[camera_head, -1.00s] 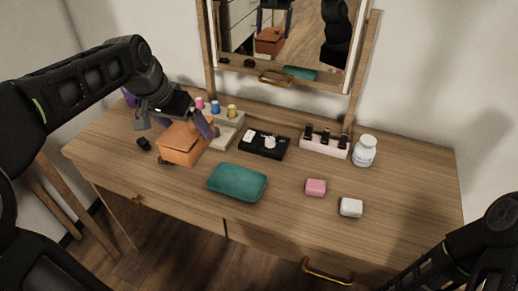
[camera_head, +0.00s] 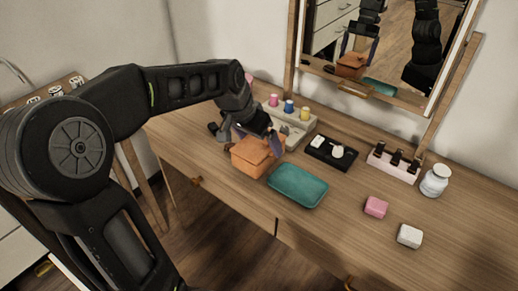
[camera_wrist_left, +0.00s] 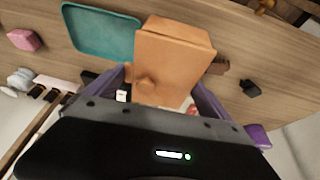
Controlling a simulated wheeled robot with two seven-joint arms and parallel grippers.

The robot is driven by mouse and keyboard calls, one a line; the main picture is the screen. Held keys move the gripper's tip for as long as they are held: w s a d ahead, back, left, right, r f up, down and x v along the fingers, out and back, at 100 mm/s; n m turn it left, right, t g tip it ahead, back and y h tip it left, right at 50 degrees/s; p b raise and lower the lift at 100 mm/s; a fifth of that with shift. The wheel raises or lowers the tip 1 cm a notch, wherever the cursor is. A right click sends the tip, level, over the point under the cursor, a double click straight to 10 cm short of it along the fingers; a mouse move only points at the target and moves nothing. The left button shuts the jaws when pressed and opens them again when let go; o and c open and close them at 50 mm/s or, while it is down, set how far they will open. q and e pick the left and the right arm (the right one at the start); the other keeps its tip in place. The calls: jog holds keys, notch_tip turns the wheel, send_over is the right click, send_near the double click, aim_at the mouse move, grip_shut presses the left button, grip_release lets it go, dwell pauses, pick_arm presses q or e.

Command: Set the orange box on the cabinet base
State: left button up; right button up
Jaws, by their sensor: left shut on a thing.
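The orange box (camera_head: 254,158) is a small lidded box near the front left part of the wooden desk. My left gripper (camera_head: 262,137) is shut on it. In the left wrist view, the box (camera_wrist_left: 172,55) sits between the purple fingers, with the desk behind it. I cannot tell how far it is above the desktop. My right gripper shows directly in neither view. I cannot make out for certain which furniture is the cabinet base; pale drawer furniture (camera_head: 17,248) with a gold handle shows at the left edge, partly hidden by my left arm.
A teal tray (camera_head: 298,186) lies right beside the box. Behind are a spool holder (camera_head: 292,124), a black tray (camera_head: 331,153), a bottle rack (camera_head: 394,164) and a white jar (camera_head: 434,181). Pink (camera_head: 376,207) and white (camera_head: 410,236) blocks lie right. A mirror (camera_head: 385,50) stands behind.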

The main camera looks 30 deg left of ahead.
aim_at(256, 146)
pick_arm(q)
jog(key=shift+f, duration=1.55)
jog(key=shift+f, duration=0.2)
jog(key=o, duration=1.7)
jog(key=v, duration=1.2)
jog(key=shift+r+p, duration=0.2)
jog(key=shift+p, duration=0.2)
